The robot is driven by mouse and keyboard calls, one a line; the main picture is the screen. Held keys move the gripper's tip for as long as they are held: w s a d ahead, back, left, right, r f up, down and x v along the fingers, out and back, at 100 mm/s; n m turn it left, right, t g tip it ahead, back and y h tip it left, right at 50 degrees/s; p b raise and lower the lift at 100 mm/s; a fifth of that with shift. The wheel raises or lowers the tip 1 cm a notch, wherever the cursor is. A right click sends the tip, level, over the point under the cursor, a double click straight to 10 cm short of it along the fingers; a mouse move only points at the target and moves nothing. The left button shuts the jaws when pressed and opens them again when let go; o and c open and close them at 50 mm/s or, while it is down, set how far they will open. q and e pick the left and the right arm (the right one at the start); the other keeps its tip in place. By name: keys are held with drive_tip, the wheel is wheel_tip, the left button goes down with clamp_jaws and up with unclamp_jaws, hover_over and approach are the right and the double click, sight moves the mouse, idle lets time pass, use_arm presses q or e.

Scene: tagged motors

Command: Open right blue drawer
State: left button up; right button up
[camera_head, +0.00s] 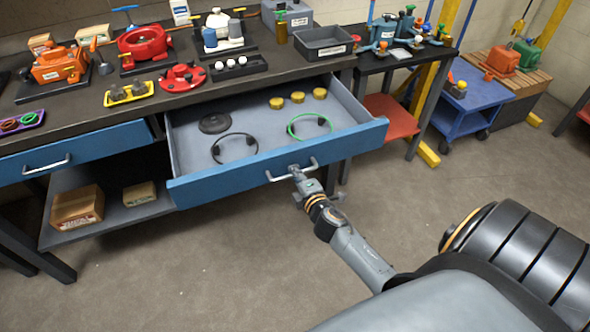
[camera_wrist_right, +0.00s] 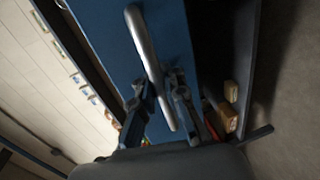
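The right blue drawer (camera_head: 215,186) is pulled well out from under the dark workbench. Its inside shows a black disc (camera_head: 214,123), a black cable loop (camera_head: 235,148), a green cable loop (camera_head: 309,127) and several small yellow round parts (camera_head: 297,97). My right gripper (camera_head: 298,176) is at the drawer's metal handle (camera_head: 277,179). In the right wrist view the handle (camera_wrist_right: 143,40) runs between the fingers of this gripper (camera_wrist_right: 160,98), which look closed around it. My left gripper is not in view.
A second blue drawer (camera_head: 90,150), shut, is at the left. Boxes (camera_head: 77,206) lie on the lower shelf. Motors and trays cover the bench top (camera_head: 90,105). A blue cart (camera_head: 470,105) stands at the right. The floor in front is clear.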

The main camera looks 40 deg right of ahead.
drive_tip(key=shift+o, duration=1)
drive_tip(key=shift+r, duration=0.1)
drive_tip(key=shift+s, duration=0.1)
drive_tip(key=v, duration=1.1)
drive_tip(key=shift+s+a, duration=0.15)
drive_tip(key=shift+s, duration=0.2)
